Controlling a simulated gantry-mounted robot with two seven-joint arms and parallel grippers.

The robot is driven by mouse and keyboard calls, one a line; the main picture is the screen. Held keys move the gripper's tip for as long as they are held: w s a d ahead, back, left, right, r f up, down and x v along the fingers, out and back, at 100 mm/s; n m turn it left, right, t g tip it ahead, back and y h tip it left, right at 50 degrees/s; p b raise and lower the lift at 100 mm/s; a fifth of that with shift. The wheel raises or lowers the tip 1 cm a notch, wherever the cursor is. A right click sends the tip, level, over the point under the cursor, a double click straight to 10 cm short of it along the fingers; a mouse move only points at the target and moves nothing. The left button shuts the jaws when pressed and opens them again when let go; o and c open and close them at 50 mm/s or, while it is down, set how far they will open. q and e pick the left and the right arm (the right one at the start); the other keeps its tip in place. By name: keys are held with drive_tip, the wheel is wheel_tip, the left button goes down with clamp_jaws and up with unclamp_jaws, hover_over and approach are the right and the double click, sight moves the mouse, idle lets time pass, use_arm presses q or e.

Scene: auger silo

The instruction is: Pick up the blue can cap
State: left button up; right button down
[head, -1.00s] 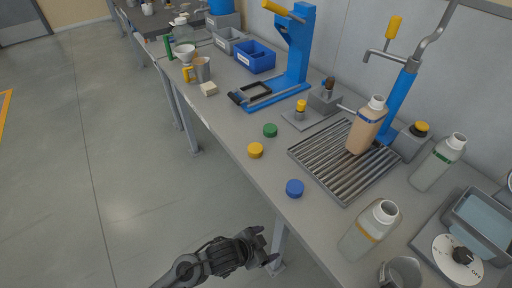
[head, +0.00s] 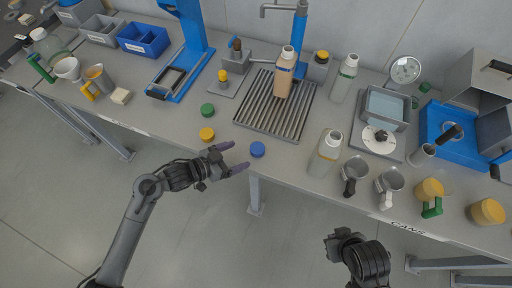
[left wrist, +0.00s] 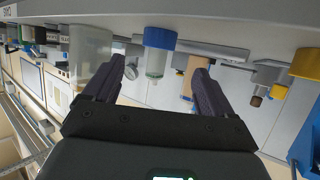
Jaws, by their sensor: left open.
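The blue can cap (head: 257,149) lies near the front edge of the table, right of the yellow cap (head: 207,134) and in front of the slatted drain tray (head: 268,117). My left gripper (head: 239,157) is open and empty, just left of the blue cap, with its fingers pointing toward it. In the left wrist view, which looks upside down, the blue cap (left wrist: 160,38) shows ahead between the two open fingers (left wrist: 163,82), apart from both. My right gripper (head: 344,238) is at the lower right, off the table's front edge; its fingers are not clear.
A green cap (head: 207,110) lies behind the yellow one. A pale bottle (head: 325,153) stands right of the blue cap, with metal mugs (head: 354,173) farther right. A tan bottle (head: 284,76) stands on the drain tray.

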sight(257, 148)
use_arm(q)
drive_tip(key=shift+b+x, duration=0.35)
drive_tip(key=shift+x, duration=1.5)
drive_tip(key=shift+b+x, duration=0.7)
drive_tip(key=shift+x, duration=1.7)
drive_tip(key=shift+r, duration=0.15)
drive_tip(key=shift+s, duration=0.1)
drive_tip(key=c, duration=1.1)
